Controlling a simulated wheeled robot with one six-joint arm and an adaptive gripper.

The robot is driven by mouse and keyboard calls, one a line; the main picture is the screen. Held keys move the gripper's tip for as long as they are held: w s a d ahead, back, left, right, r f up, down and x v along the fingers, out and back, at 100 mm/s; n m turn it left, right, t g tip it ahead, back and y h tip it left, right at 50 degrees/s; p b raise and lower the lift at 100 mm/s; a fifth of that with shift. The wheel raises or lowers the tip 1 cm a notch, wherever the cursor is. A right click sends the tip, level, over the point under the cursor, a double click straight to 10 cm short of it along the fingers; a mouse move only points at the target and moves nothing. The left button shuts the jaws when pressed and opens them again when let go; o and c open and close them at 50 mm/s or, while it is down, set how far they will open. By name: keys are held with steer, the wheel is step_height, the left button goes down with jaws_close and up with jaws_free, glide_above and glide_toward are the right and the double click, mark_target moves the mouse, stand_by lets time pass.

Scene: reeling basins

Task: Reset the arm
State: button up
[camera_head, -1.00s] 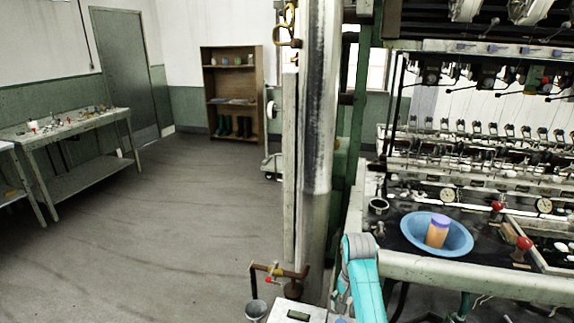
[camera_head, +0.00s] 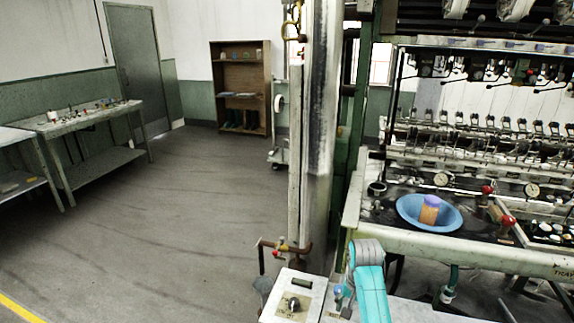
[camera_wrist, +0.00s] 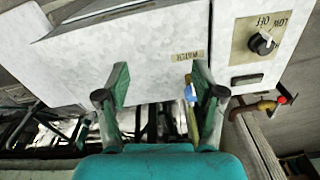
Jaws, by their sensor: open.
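My gripper (camera_wrist: 160,100) shows in the wrist view with its two dark green fingers spread apart and nothing between them. It faces a pale metal control box (camera_wrist: 130,55) with a dark knob (camera_wrist: 262,43) on its right part. How far the fingers are from the box I cannot tell. The same control box (camera_head: 285,312) stands just left of the arm.
Workbenches (camera_head: 60,125) and a shelf (camera_head: 240,60) line the room; the floor between is clear.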

steer(key=s+f+n+t, duration=0.2)
steer(key=s+f+t, duration=0.3)
steer(key=s+f, duration=1.25)
steer(key=s+f+t, duration=0.1)
steer(key=s+t, duration=0.1)
steer(key=s, duration=0.7)
steer(key=s+r+n+t, duration=0.1)
steer(key=s+r+t, duration=0.1)
steer(key=s+r, duration=0.45)
steer(key=s+r+n+t, duration=0.1)
steer(key=s+r+t, duration=0.15)
steer(key=s, duration=0.75)
steer(key=s+r+t, duration=0.1)
steer(key=s+r, duration=0.4)
steer(key=r, duration=0.3)
steer(key=s+r+n+t, duration=0.1)
steer(key=s+r+t, duration=0.1)
steer(key=s+r, duration=0.3)
step_height(320, 180, up, 4)
steer(key=shift+r, duration=0.25)
